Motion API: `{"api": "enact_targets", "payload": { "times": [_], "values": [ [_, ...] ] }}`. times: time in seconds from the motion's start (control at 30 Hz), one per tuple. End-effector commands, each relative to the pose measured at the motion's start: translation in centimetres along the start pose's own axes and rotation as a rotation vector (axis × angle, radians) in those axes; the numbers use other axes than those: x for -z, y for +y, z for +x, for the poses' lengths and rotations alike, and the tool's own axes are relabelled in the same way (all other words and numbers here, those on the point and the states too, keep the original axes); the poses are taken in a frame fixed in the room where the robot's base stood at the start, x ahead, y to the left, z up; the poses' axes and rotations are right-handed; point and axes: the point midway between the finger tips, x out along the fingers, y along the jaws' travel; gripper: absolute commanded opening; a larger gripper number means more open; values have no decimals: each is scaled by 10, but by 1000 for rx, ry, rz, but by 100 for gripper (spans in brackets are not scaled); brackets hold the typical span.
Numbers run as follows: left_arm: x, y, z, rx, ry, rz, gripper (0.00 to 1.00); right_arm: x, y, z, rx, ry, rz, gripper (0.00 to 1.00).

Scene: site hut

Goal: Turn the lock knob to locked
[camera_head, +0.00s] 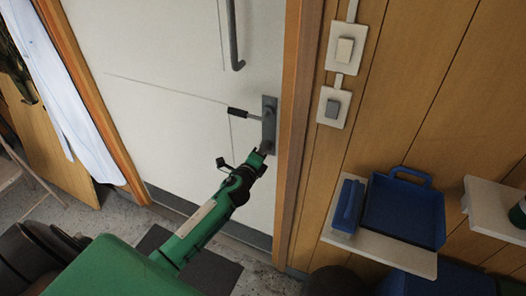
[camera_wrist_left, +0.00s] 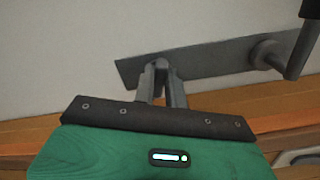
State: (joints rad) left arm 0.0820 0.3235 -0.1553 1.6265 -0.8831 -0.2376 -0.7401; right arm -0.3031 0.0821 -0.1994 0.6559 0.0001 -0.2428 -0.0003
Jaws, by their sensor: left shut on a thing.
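The white door (camera_head: 170,60) carries a grey lock plate (camera_head: 269,122) near its right edge, with a lever handle (camera_head: 238,112) that has a dark grip and points left. My left gripper (camera_head: 264,151) reaches the lower end of the plate from below. In the left wrist view, its two fingers (camera_wrist_left: 162,84) are shut on the small lock knob (camera_wrist_left: 160,64) at one end of the plate (camera_wrist_left: 212,72). The knob is mostly hidden between the fingers, so I cannot tell its angle. The lever (camera_wrist_left: 300,50) also shows at upper right. My right gripper is not in view.
A wooden door frame (camera_head: 296,130) stands just right of the plate. Two wall switches (camera_head: 345,50) sit beyond it. A shelf (camera_head: 385,247) with a blue tray (camera_head: 402,210) juts out at lower right. A long pull bar (camera_head: 233,35) is above the lever.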

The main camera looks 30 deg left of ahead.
Motion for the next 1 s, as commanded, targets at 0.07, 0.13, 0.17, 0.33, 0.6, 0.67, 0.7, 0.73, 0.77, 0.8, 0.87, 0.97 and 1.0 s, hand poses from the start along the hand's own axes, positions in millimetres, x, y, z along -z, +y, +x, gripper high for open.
{"api": "enact_targets", "payload": {
  "times": [0.07, 0.13, 0.17, 0.33, 0.6, 0.67, 0.7, 0.73, 0.77, 0.8, 0.87, 0.97, 1.0],
  "values": [
    [1, 2, 0, -1, 0, -66, 0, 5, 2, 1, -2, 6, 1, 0],
    [1, 2, 0, -2, 0, -123, 0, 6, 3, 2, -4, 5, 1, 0],
    [1, 2, 0, -2, -1, -146, 0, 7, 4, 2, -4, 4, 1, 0],
    [1, 2, 0, -2, 0, -257, 0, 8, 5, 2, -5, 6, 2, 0],
    [1, 3, 0, -2, 0, -361, 0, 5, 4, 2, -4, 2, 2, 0],
    [1, 3, 0, -2, 0, -373, 0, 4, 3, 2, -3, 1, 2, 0],
    [1, 3, 0, -2, 0, -380, 0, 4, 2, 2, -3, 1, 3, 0],
    [1, 3, 0, -2, 0, -384, 0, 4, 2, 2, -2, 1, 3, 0],
    [1, 3, 0, -2, 0, -387, 0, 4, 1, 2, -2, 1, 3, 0],
    [1, 3, 0, -2, 0, -390, 0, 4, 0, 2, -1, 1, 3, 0],
    [1, 3, 0, -2, 0, -393, 0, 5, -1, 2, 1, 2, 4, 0],
    [1, 3, 0, -2, 0, -394, 0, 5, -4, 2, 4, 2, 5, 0],
    [1, 3, 0, -2, 0, -394, 0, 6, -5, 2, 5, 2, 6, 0]
  ]
}}
